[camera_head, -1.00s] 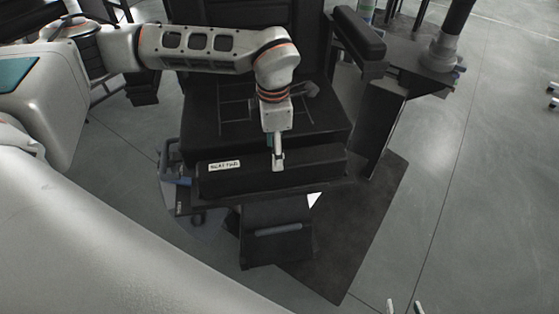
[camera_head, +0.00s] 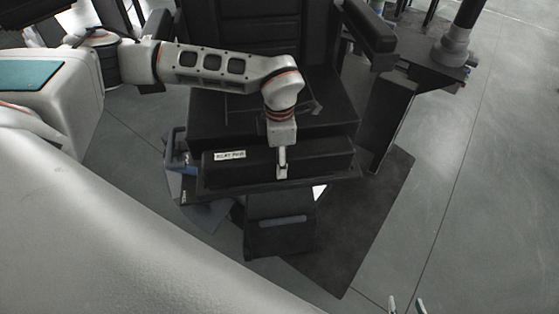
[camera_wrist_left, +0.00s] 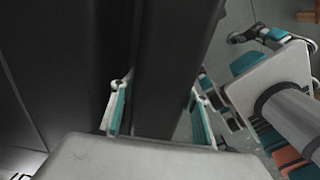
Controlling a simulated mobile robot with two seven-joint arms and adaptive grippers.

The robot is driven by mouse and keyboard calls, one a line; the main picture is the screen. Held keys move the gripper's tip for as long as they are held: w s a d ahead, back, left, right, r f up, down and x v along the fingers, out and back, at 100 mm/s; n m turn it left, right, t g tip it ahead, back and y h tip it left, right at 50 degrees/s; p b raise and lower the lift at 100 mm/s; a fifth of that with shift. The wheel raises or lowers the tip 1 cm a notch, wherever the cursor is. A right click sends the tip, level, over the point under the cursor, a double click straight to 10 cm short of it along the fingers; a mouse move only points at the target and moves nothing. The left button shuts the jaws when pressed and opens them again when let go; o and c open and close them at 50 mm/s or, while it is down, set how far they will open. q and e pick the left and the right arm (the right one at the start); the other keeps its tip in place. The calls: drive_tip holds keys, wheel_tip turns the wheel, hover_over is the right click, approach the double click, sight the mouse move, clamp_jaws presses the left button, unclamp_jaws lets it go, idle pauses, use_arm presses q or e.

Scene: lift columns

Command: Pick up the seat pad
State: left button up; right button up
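The seat pad (camera_head: 325,163) is a long black block with a white "SEAT PAD" label, lying across the front of the black chair. My left gripper (camera_head: 282,174) reaches down at the middle of the pad in the head view. In the left wrist view, its two teal-lined fingers (camera_wrist_left: 160,112) stand apart, one on each side of a dark bar that looks like the pad (camera_wrist_left: 170,60). A narrow gap seems to show by the left finger; contact at the right finger is unclear. My right gripper (camera_head: 406,306) shows only two spread fingertips at the bottom edge, with nothing between them.
The black chair seat (camera_head: 220,115) lies behind the pad, with a tall backrest (camera_head: 255,40) and an armrest (camera_head: 368,28) to the right. A blue handle (camera_head: 180,165) stands at the left. A dark mat (camera_head: 365,225) lies on the grey floor, which is open at right.

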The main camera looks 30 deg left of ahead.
use_arm(q)
drive_tip(key=shift+c, duration=0.6)
drive_tip(key=shift+r, duration=0.2)
drive_tip(key=shift+w+r, duration=0.1)
drive_tip(key=shift+r, duration=0.55)
wheel_tip(320, 180, up, 19)
drive_tip(key=p, duration=0.2)
drive_tip(key=shift+r+p, duration=0.25)
drive_tip(key=shift+p, duration=0.1)
drive_tip(key=shift+r, duration=0.1)
idle(0.4)
